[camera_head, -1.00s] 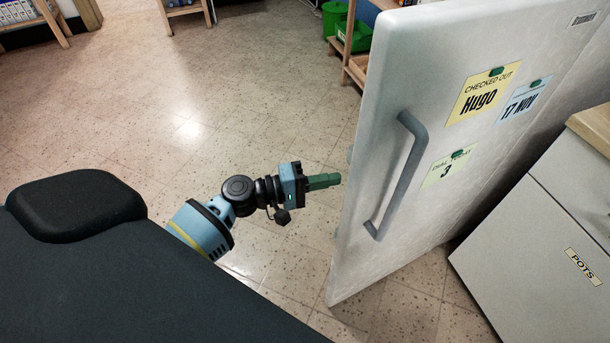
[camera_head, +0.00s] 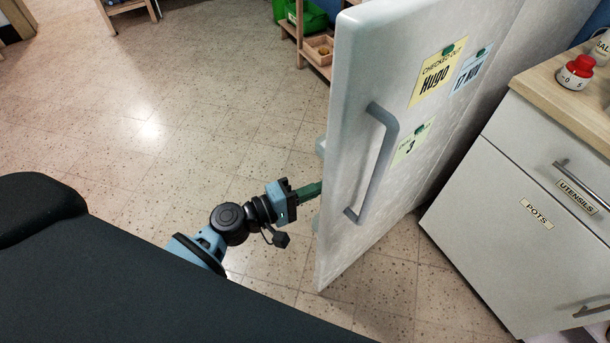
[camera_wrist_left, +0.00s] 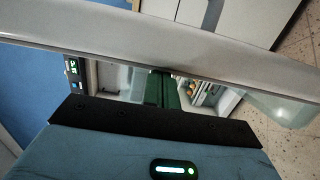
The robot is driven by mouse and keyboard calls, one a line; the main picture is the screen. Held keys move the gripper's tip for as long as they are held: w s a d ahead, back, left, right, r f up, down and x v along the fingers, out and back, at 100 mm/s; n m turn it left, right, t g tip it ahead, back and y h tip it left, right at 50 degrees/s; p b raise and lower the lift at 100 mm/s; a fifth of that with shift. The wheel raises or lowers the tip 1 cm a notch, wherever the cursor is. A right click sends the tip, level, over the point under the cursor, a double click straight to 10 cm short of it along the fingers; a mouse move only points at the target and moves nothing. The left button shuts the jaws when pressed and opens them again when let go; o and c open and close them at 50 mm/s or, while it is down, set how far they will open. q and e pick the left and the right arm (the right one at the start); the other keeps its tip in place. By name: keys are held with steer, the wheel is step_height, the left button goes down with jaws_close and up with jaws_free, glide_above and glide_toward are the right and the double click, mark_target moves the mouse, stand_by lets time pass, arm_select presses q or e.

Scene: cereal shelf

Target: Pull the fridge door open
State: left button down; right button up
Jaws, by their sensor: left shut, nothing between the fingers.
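The white fridge door (camera_head: 350,230) stands open in the head view, its outer face with the grey handle (camera_head: 381,165) turned toward me. My left gripper (camera_head: 309,193) is shut and empty at the door's free edge, on the inner side and away from the handle. Its green fingertips reach the edge and seem partly hidden behind it; whether they touch is unclear. In the left wrist view the green fingers (camera_wrist_left: 160,88) point at the pale door edge (camera_wrist_left: 150,45), with part of the fridge inside (camera_wrist_left: 205,90) showing beyond. My right gripper is not in view.
A grey cabinet (camera_head: 490,225) with a wooden top stands right of the door; a red and white timer (camera_head: 575,72) sits on it. A wooden shelf unit with a green bin (camera_head: 305,15) stands behind. The tiled floor (camera_head: 200,120) on the left is clear.

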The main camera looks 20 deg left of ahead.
mark_target(364, 217)
arm_select(q)
steer(key=s+d+y, duration=0.1)
steer(key=s+d, duration=0.4)
steer(key=d, duration=0.4)
steer(key=shift+d+r+n+t, duration=0.2)
steer(key=shift+d+n+t, duration=0.2)
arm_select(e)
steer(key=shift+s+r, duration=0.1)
arm_select(q)
steer(key=shift+a, duration=0.1)
